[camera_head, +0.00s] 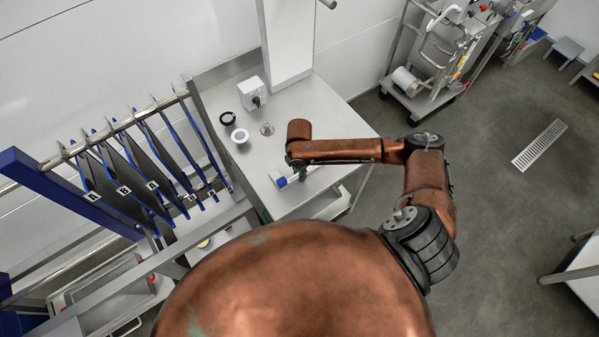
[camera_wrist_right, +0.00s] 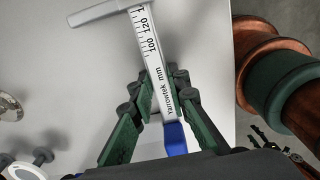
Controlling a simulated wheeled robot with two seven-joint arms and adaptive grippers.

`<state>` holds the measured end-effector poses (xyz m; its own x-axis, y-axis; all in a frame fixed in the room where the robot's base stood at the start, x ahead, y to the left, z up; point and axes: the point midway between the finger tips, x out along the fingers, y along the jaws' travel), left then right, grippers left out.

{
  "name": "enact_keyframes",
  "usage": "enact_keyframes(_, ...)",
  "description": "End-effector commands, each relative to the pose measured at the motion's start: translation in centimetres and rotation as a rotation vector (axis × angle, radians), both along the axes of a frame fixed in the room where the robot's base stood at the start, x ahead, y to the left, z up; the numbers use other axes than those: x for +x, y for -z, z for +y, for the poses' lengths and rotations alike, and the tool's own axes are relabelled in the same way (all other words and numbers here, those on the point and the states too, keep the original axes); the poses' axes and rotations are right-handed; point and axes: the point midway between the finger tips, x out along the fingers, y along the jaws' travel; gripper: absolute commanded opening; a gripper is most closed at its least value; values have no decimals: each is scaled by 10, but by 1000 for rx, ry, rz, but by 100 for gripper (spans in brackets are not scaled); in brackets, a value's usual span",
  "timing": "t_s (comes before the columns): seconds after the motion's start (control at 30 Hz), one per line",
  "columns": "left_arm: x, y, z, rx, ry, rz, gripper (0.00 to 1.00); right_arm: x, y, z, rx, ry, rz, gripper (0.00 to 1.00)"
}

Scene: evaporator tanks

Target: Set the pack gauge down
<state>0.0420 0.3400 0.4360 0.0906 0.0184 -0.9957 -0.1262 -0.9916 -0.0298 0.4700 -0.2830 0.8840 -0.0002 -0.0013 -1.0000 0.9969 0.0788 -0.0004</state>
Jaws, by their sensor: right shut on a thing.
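The pack gauge (camera_wrist_right: 157,62) is a pale T-shaped rule with a black millimetre scale, a crossbar at its far end and a blue end near my palm. My right gripper (camera_wrist_right: 158,95) has its green-padded fingers on both sides of the gauge and is shut on it. In the head view the right gripper (camera_head: 300,171) is over the front part of the steel table (camera_head: 315,115), and the gauge's white and blue part (camera_head: 281,181) shows just left of it. I cannot tell whether the gauge touches the table. My left gripper is not in view.
A white box (camera_head: 251,94), a black ring (camera_head: 227,118), a white round piece (camera_head: 240,136) and a small metal piece (camera_head: 267,129) stand on the table's left side. A rack of blue-edged hanging plates (camera_head: 150,167) is at the left. The table's back right is clear.

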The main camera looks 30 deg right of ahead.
Motion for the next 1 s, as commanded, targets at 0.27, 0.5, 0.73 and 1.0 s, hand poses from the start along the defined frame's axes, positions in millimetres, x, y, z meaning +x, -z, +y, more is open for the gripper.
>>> enact_keyframes(0.27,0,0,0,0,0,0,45,0,2,0,0,0,0,17)
enact_keyframes(0.5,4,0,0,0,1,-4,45,0,2,0,0,0,0,33)
enact_keyframes(0.73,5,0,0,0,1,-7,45,0,2,0,0,0,0,33)
enact_keyframes(1.0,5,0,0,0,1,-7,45,1,-24,0,0,-1,-3,33)
